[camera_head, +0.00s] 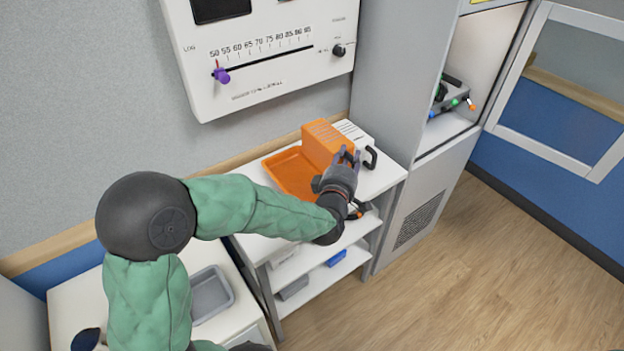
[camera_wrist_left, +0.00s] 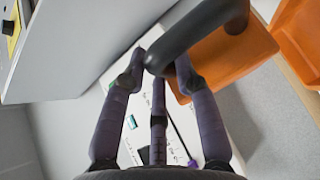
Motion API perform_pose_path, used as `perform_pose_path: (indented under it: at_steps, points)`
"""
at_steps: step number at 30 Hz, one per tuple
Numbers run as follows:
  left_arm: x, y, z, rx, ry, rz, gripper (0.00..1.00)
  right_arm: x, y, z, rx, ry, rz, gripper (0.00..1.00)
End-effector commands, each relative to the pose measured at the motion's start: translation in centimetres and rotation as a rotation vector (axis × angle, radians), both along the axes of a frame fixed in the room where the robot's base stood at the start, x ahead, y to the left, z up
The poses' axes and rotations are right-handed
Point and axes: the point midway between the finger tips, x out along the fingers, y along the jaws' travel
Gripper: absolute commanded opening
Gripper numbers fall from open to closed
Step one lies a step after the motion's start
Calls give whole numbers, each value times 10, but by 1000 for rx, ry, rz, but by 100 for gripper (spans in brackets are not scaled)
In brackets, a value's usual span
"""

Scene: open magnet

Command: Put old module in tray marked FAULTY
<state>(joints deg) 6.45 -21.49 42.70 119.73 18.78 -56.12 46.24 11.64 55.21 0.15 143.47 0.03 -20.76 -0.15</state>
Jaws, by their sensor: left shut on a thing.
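An orange vented module (camera_head: 327,145) is at the right end of an orange tray (camera_head: 288,172) on the white shelf unit. Whether it rests on the tray or is held just above it, I cannot tell. My left gripper (camera_head: 348,158) is at the module's near right side. In the left wrist view my left gripper (camera_wrist_left: 158,70) is closed around the dark curved handle (camera_wrist_left: 200,32) of the orange module (camera_wrist_left: 225,68). Part of the tray (camera_wrist_left: 301,38) shows at the upper right there. No FAULTY marking is readable. My right gripper is not seen.
A white module (camera_head: 350,130) with a black handle stands close behind the orange one. A wall panel (camera_head: 262,60) with a purple slider knob hangs above. An open cabinet (camera_head: 470,75) at right holds a device with lights. A grey bin (camera_head: 210,293) sits lower left.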

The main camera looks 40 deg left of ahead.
Motion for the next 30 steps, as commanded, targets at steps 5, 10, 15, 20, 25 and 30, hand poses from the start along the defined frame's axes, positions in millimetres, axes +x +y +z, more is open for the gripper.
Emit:
perform_pose_path:
  at_steps: [5,10,15,20,25,30]
  points:
    - [-9,34,-15,4,-4,7,0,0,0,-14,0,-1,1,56]
    - [-16,60,-40,2,1,6,0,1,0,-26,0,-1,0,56]
    - [-21,78,-63,4,-1,3,0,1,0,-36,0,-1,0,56]
    - [-22,87,-71,4,-3,2,0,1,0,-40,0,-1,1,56]
    - [-24,92,-78,3,-4,1,0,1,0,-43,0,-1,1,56]
    - [-24,92,-102,2,-1,-1,0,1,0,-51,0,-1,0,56]
